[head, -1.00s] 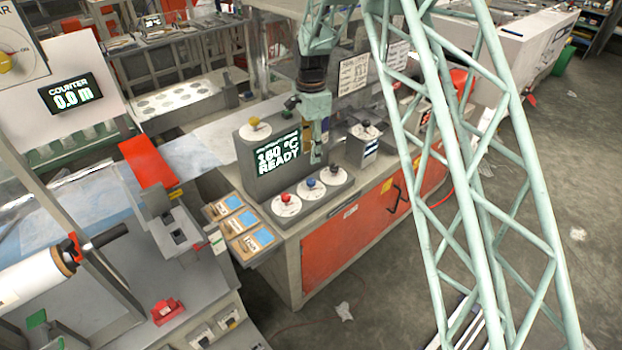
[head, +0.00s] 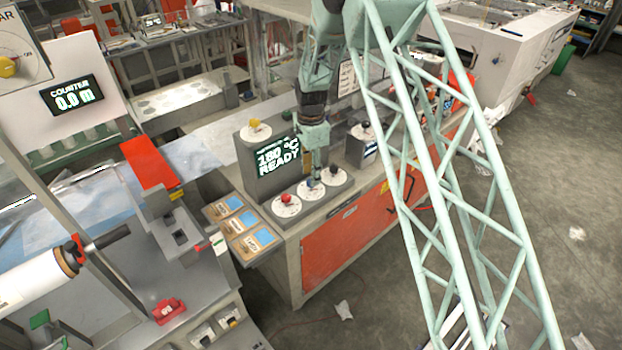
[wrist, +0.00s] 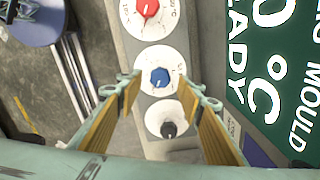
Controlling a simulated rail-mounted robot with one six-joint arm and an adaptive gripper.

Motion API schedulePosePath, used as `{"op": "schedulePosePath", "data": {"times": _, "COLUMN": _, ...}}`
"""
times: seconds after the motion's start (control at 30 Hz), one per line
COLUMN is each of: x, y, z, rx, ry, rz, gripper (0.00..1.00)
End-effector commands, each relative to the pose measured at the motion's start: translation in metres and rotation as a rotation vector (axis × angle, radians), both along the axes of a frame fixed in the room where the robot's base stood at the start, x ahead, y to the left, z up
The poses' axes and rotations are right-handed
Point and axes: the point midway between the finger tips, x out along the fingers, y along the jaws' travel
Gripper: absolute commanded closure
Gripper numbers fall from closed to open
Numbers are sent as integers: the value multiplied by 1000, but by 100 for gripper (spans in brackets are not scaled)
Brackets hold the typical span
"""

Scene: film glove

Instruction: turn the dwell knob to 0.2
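Three knobs on white round dials stand in a row on the grey control panel: a red knob (head: 286,198) (wrist: 148,8), a blue knob (head: 311,185) (wrist: 160,78) and a black knob (head: 333,171) (wrist: 168,129). The dial lettering is too small to read, so I cannot tell which is the dwell knob. My gripper (head: 312,170) (wrist: 161,83) points down over the blue knob. Its yellow-padded fingers are apart, one on each side of the blue knob in the wrist view, with nothing held. I cannot tell whether the fingertips touch the dial.
A display (head: 277,156) reading 180 °C READY stands behind the knobs, with a yellow knob (head: 255,126) on top of its housing. A separate black knob (head: 365,128) is on a box to the right. Sample cards (head: 238,225) lie at the left. The floor in front is mostly clear.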

Motion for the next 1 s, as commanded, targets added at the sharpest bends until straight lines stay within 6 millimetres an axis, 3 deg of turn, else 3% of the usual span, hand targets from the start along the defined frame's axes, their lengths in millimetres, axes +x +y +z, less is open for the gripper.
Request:
{"op": "schedulePosePath", "data": {"times": 0.3, "x": 0, "y": 0, "z": -25, "rx": 0, "ry": 1, "rz": 0, "gripper": 65}}
{"op": "schedulePosePath", "data": {"times": 0.77, "x": 0, "y": 0, "z": -31, "rx": 0, "ry": -1, "rz": 0, "gripper": 65}}
{"op": "schedulePosePath", "data": {"times": 1.0, "x": 0, "y": 0, "z": -30, "rx": 0, "ry": -1, "rz": 0, "gripper": 84}}
